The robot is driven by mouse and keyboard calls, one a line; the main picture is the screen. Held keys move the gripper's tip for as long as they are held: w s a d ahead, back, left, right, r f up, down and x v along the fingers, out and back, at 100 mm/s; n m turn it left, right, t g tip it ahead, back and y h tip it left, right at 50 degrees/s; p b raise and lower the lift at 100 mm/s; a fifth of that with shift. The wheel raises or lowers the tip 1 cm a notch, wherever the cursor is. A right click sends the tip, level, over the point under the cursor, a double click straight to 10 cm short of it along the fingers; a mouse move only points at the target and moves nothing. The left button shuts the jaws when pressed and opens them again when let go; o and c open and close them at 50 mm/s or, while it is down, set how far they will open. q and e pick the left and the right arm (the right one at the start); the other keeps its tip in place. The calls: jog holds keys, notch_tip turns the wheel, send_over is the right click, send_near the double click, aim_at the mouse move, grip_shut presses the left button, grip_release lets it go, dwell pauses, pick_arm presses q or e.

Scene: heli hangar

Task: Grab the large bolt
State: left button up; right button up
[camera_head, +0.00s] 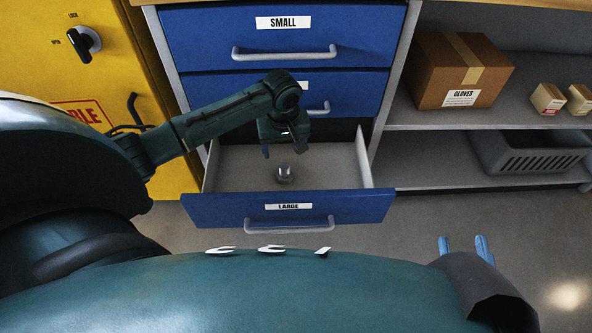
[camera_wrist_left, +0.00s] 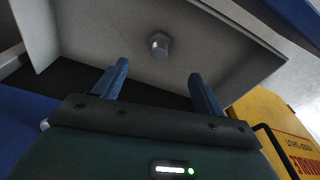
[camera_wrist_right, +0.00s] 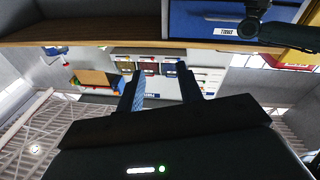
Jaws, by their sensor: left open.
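The large bolt (camera_head: 284,173) is grey with a hex head and lies on the floor of the open bottom drawer (camera_head: 290,209), labelled LARGE. It also shows in the left wrist view (camera_wrist_left: 159,44), beyond the fingertips. My left gripper (camera_head: 283,150) is over the open drawer, above and behind the bolt, pointing down. In the left wrist view its fingers (camera_wrist_left: 158,80) are spread, with nothing between them. My right gripper (camera_head: 464,246) is at the lower right of the head view, away from the drawer. Its fingers (camera_wrist_right: 160,78) are apart and empty.
Two shut blue drawers sit above, the top one labelled SMALL (camera_head: 282,35). At right, shelves hold a GLOVES box (camera_head: 462,71), two small boxes (camera_head: 548,98) and a grey crate (camera_head: 530,151). A yellow cabinet (camera_head: 85,70) stands at left. Floor before the shelves is clear.

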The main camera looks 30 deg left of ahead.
pick_arm(q)
jog(key=shift+w+a+f, duration=0.3)
jog(key=f+b, duration=0.1)
jog(key=f, duration=0.1)
jog(key=f+b, duration=0.1)
jog(key=f, duration=0.1)
jog(key=f+b, duration=0.1)
jog(key=f, duration=0.2)
jog(key=shift+w+a+b, duration=0.25)
jog(key=shift+a+b, duration=0.05)
jog(key=shift+b, duration=0.1)
jog(key=shift+f+b, duration=0.4)
jog(key=shift+f, duration=0.1)
jog(key=shift+w+f+b, duration=0.25)
jog(key=shift+f+b, duration=0.7)
jog(key=shift+f, duration=0.2)
jog(key=shift+a+f+b, duration=0.1)
jog(key=shift+f+b, duration=0.35)
jog(key=shift+f, duration=0.2)
jog(key=shift+w+f, duration=0.1)
jog(key=shift+f, duration=0.3)
jog(key=shift+r, duration=0.1)
pick_arm(e)
jog(key=shift+w+a+r+t+y, duration=0.5)
jog(key=shift+w+r+t+y, duration=0.15)
jog(key=shift+y, duration=0.25)
pick_arm(q)
jog(key=c, duration=1.5)
